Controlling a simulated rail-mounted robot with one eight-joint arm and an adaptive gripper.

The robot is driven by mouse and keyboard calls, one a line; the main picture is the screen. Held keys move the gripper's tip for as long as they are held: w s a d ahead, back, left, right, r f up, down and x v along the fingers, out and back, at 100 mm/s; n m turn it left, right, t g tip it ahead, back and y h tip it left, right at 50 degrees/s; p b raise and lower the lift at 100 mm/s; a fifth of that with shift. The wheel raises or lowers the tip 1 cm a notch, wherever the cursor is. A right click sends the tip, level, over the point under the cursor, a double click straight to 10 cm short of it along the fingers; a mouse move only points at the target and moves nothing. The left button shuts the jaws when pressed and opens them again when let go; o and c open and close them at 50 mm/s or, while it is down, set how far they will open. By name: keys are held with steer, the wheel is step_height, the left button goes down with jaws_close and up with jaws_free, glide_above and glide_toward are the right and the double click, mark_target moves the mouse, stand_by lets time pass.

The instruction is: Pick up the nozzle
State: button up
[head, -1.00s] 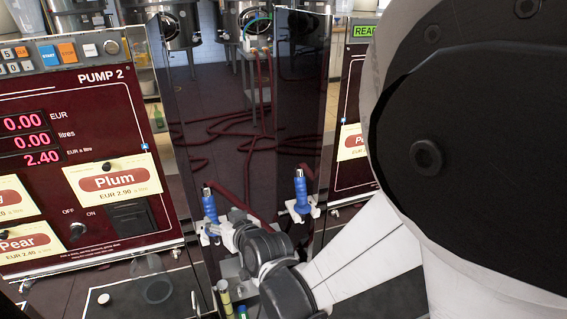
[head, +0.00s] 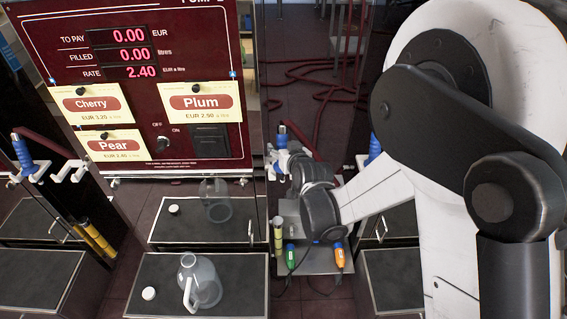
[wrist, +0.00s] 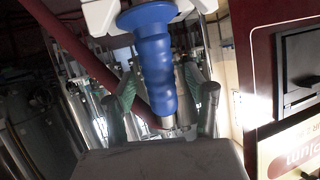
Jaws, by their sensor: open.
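A nozzle (wrist: 155,65) with a blue ribbed grip and a metal tip stands in a white holder. In the wrist view it lies between the two fingers of my gripper (wrist: 160,106). The fingers are open and spread on either side of it; I cannot tell whether either touches it. In the head view only the top of this blue nozzle (head: 282,136) shows, behind my wrist, which hides most of my gripper and the holder.
Another blue nozzle (head: 21,151) hangs at the left, and one (head: 375,146) stands right of my wrist. The pump panel (head: 150,75) is left of my arm. A clear jug (head: 202,282) and white cap (head: 149,293) rest on a dark platform. Green (head: 290,256) and orange (head: 339,257) items hang below my wrist.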

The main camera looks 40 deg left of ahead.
steer(key=shift+w+a+f, duration=0.1)
steer(key=shift+w+a, duration=0.05)
steer(key=c, duration=1.2)
jaws_close()
